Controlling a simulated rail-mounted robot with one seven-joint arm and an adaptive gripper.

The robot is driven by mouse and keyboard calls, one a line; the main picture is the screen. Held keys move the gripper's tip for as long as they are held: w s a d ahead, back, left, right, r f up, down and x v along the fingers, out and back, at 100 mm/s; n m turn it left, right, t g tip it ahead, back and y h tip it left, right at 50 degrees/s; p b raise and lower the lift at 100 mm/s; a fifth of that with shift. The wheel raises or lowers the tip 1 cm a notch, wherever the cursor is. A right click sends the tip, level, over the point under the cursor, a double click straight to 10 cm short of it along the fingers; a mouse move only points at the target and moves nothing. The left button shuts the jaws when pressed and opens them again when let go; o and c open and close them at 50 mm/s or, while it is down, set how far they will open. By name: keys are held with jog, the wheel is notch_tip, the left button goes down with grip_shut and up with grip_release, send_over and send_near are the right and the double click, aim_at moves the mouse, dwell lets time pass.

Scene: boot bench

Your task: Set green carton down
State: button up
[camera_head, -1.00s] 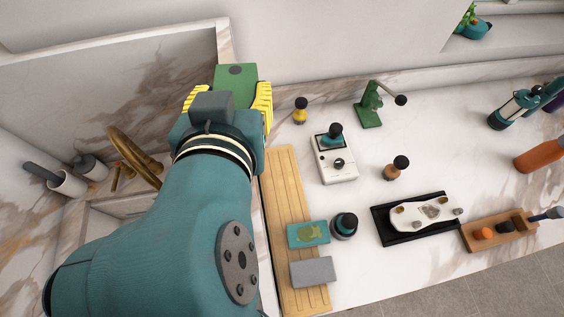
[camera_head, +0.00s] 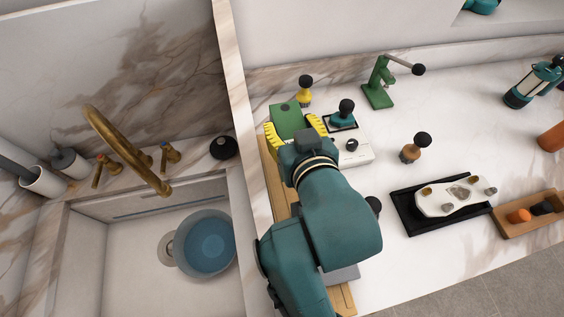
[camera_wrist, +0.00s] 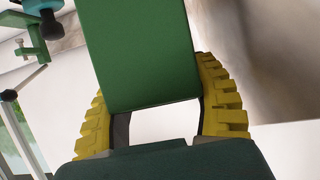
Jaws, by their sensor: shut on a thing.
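The green carton (camera_head: 286,121) is between the yellow fingers of my gripper (camera_head: 296,135), at the back end of the wooden board (camera_head: 265,178) in the head view. In the wrist view the green carton (camera_wrist: 143,55) fills the top middle, slightly tilted, with a toothed yellow finger of my gripper (camera_wrist: 163,115) on each side. My gripper is shut on it. The carton's lower end is hidden in the head view, so I cannot tell whether it touches a surface.
Left of the board is the sink with a blue bowl (camera_head: 206,244) and a brass faucet (camera_head: 125,150). A black tray (camera_head: 408,217) lies further right.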

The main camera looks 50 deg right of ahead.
jog(key=shift+f, duration=3.5)
jog(key=o, duration=1.2)
jog(key=shift+f, duration=0.2)
jog(key=shift+o, duration=0.2)
jog(key=shift+r, duration=0.1)
jog(key=shift+s+r, duration=0.15)
jog(key=b+v, duration=0.1)
jog(key=v, duration=1)
jog(key=shift+s+a+b, duration=0.25)
jog(key=shift+a+b, duration=0.05)
